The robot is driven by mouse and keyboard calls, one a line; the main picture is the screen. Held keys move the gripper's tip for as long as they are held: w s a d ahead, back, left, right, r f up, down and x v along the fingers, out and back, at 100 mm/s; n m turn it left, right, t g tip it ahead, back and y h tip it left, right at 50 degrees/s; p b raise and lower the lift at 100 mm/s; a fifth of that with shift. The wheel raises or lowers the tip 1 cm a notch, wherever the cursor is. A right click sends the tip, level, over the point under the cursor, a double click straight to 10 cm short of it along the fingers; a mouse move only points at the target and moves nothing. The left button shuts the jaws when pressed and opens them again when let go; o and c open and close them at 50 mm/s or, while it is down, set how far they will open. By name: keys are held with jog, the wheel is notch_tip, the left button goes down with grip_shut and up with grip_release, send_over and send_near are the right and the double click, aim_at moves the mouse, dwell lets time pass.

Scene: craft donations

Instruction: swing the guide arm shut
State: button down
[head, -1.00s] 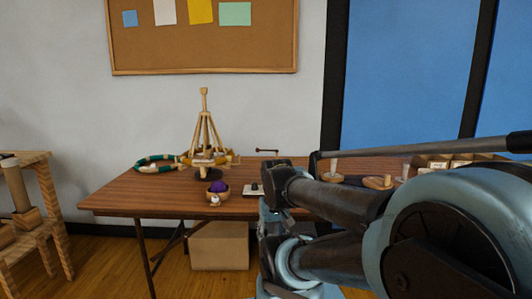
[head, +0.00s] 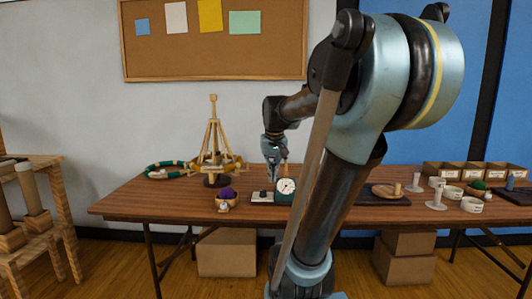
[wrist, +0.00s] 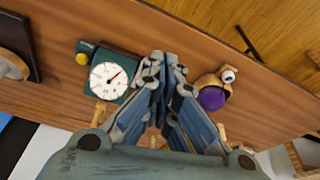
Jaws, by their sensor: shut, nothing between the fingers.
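My gripper (head: 279,174) is shut and empty, pointing down over the table beside a dark green box with a white dial (head: 286,186). In the wrist view my closed fingertips (wrist: 166,56) lie between the green dial box (wrist: 109,79) and a wooden bowl (wrist: 228,92) holding a purple yarn ball (wrist: 212,98). I cannot tell whether the fingers touch anything. A wooden tripod-like stand (head: 213,135) is left of my gripper in the head view. I cannot clearly pick out the guide arm; my gripper hides part of this area.
A green and yellow ring (head: 165,171) lies at the table's left. A wooden dish (head: 388,191), white spools and open boxes (head: 475,173) stand at the right. My arm blocks the middle right. A wooden rack (head: 38,215) stands left of the table (head: 160,202).

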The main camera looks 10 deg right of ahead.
jog(key=w+d+r, duration=0.1)
jog(key=w+r, duration=0.3)
jog(key=w, duration=0.7)
jog(key=w+d+r+m+t, duration=0.1)
jog(key=w+d+r, duration=0.15)
jog(key=w, duration=0.75)
jog(key=w+r, duration=0.5)
jog(key=w, duration=0.6)
notch_tip(320, 180, down, 11)
jog(key=shift+s+d+r, duration=0.15)
jog(key=shift+s+r, duration=0.05)
jog(key=shift+s, duration=0.05)
